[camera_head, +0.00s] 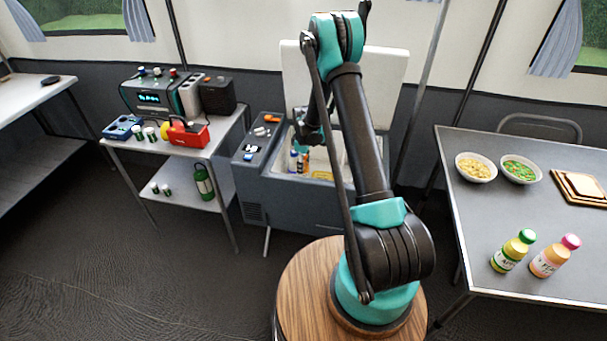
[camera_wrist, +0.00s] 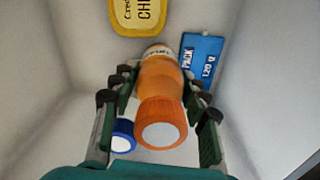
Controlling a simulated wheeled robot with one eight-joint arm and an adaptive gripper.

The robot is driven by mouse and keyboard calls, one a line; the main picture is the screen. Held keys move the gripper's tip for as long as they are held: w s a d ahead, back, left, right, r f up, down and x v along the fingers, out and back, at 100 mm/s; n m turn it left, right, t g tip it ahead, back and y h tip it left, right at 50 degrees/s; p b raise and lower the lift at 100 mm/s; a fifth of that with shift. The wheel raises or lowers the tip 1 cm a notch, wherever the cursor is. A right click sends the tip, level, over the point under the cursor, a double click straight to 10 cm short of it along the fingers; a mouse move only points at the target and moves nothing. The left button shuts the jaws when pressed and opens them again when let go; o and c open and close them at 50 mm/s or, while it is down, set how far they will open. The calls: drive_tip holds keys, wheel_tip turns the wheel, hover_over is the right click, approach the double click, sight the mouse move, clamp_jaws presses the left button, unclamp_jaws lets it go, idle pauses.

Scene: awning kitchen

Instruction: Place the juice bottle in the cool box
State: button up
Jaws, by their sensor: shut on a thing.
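The open cool box (camera_head: 310,203) stands beyond my arm, and my gripper (camera_wrist: 158,88) is inside it. In the wrist view the orange juice bottle (camera_wrist: 160,82), with its orange cap facing the camera, is between my two fingers, which are shut on it. The bottle is within the pale walls of the box, with its far end close to the floor; I cannot tell whether it touches. In the head view my arm partly hides the box's interior, and the fingers are hard to make out.
The raised lid (camera_head: 385,85) is behind. Two bottles (camera_head: 513,251) (camera_head: 555,256) stand on the right table (camera_head: 475,215).

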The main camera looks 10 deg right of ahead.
drive_tip(key=shift+f, duration=2.05)
drive_tip(key=shift+f, duration=0.1)
drive_tip(key=o, duration=1.4)
